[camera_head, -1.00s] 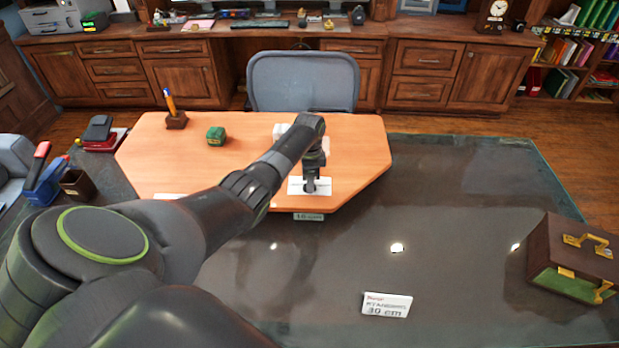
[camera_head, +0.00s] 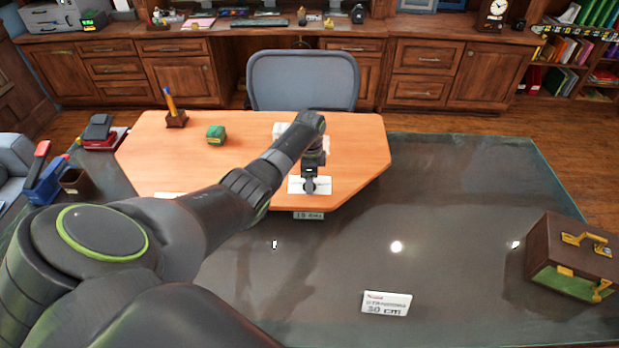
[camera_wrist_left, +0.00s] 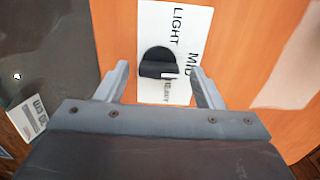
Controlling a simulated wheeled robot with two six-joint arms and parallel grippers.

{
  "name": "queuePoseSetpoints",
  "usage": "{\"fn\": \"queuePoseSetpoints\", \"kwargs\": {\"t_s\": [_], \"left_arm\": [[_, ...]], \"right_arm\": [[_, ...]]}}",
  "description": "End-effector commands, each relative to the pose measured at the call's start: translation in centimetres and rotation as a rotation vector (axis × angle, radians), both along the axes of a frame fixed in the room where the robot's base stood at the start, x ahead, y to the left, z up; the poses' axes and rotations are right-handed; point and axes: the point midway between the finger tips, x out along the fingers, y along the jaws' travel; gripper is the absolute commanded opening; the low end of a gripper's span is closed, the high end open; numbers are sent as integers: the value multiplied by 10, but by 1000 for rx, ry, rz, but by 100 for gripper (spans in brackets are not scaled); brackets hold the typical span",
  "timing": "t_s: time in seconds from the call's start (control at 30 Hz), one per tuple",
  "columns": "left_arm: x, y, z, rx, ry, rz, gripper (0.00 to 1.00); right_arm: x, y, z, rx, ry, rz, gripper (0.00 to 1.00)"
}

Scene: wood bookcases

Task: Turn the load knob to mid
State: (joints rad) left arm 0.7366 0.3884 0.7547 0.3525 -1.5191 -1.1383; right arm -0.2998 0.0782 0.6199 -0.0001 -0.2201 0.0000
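The load knob (camera_wrist_left: 157,60) is black and rounded, on a white plate (camera_wrist_left: 195,25) marked LIGHT and MID. A third label is partly covered beside the knob. I cannot tell exactly where the knob points. My left gripper (camera_wrist_left: 158,68) is open; in the left wrist view its fingers stand on either side of the knob, with gaps visible. In the head view the left gripper (camera_head: 309,182) is over the white plate (camera_head: 295,185) at the desk's front edge, hiding the knob. My right gripper is not in view.
The orange desk top (camera_head: 240,165) is raised behind a dark glass surface (camera_head: 450,220). A green block (camera_head: 216,135) and a pen holder (camera_head: 176,120) stand at its back left. A brown case (camera_head: 575,255) is at the right, a 30 cm sign (camera_head: 386,304) in front.

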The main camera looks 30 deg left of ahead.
Motion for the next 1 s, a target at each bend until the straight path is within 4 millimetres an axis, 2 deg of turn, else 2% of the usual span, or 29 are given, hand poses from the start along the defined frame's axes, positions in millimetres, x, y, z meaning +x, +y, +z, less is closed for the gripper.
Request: {"fn": "queuePoseSetpoints", "kwargs": {"t_s": [0.27,0.47,0.67,1.0], "left_arm": [[-1,0,-1,0,4,1,62],[0,1,13,1,1,1,62],[0,1,50,2,-2,0,62],[0,1,130,2,-2,0,62]], "right_arm": [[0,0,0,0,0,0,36],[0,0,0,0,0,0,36],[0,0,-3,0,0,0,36],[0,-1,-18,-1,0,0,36]]}}
